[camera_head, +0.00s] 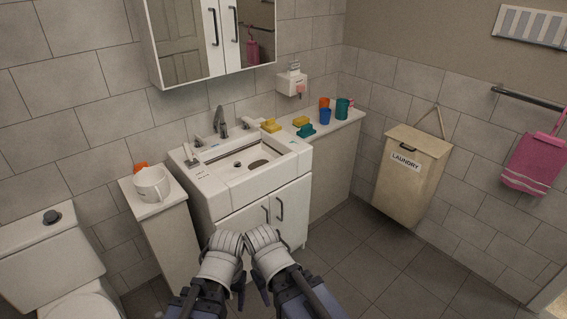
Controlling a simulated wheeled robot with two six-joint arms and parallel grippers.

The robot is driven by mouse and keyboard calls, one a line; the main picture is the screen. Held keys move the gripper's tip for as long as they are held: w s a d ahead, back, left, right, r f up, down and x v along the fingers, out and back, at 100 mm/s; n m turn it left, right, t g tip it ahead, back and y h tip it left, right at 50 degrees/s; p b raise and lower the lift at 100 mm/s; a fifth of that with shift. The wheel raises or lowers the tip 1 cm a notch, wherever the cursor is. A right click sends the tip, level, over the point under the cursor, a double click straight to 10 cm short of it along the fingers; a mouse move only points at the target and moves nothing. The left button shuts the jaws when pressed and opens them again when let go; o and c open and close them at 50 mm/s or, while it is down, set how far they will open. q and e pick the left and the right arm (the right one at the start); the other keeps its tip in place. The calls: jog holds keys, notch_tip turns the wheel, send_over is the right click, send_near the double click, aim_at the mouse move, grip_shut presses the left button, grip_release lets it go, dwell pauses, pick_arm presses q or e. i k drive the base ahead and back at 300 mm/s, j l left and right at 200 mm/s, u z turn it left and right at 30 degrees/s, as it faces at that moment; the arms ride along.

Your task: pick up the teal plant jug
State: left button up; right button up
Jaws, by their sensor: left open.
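Two teal things stand on the counter right of the sink. One is a taller, upright, jug-like vessel (342,109) at the back right. The other is a small, low teal item (306,130) nearer the sink. They are too small to tell for sure which is the plant jug. My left gripper (226,242) is open in front of the sink cabinet, low in the view. My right gripper (263,238) is close beside it, and its jaws are hard to make out. Both are well apart from the teal things, which lie up and to the right.
An orange cup (324,103) and a blue cup (325,117) stand beside the taller teal vessel. Yellow blocks (270,125) lie near the sink (285,160). A white mug (151,183) stands on the left cabinet. A laundry box (412,180) hangs right; floor (370,260) is clear.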

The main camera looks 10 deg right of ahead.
aim_at(342, 105)
jog(key=i+l, duration=0.3)
jog(key=i+l+u, duration=0.1)
jog(key=i+l, duration=0.2)
jog(key=l, duration=0.2)
jog(key=i+l, duration=0.55)
jog(key=l, duration=0.3)
jog(key=i+l+u, duration=0.1)
jog(key=i+l, duration=0.5)
jog(key=l, duration=0.25)
jog(key=i+l+u, duration=0.1)
jog(key=i+l, duration=0.15)
jog(key=l, duration=0.2)
jog(key=i+l, duration=0.25)
jog(key=l, duration=0.2)
